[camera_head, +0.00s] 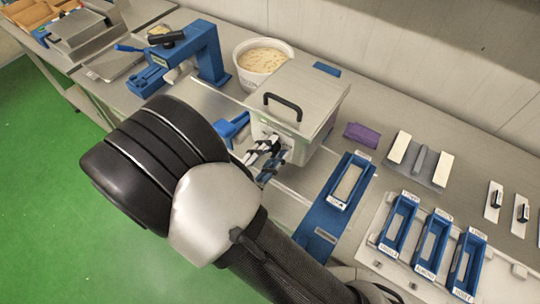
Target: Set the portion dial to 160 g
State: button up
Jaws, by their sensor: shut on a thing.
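My gripper (264,158) is at the front face of the grey metal box (310,100), which has a black lid handle (283,104). The gripper's fingers are closed on a small part at that front face, which I take to be the portion dial. My fingers and arm hide most of it. The dial's scale and its setting cannot be read here.
A white tub (262,82) of nougat stands behind the box, beside a blue press (205,55). To the right are a blue tray (349,184), several labelled blue moulds (430,243), a purple cloth (362,134) and a rack (420,160). Green floor lies left.

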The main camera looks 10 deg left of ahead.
jog(key=shift+f+m+b, duration=0.15)
jog(key=shift+m+b, duration=0.8)
jog(key=shift+m, duration=0.05)
jog(key=o, duration=0.9)
jog(key=shift+s, duration=0.1)
jog(key=v, duration=1.2)
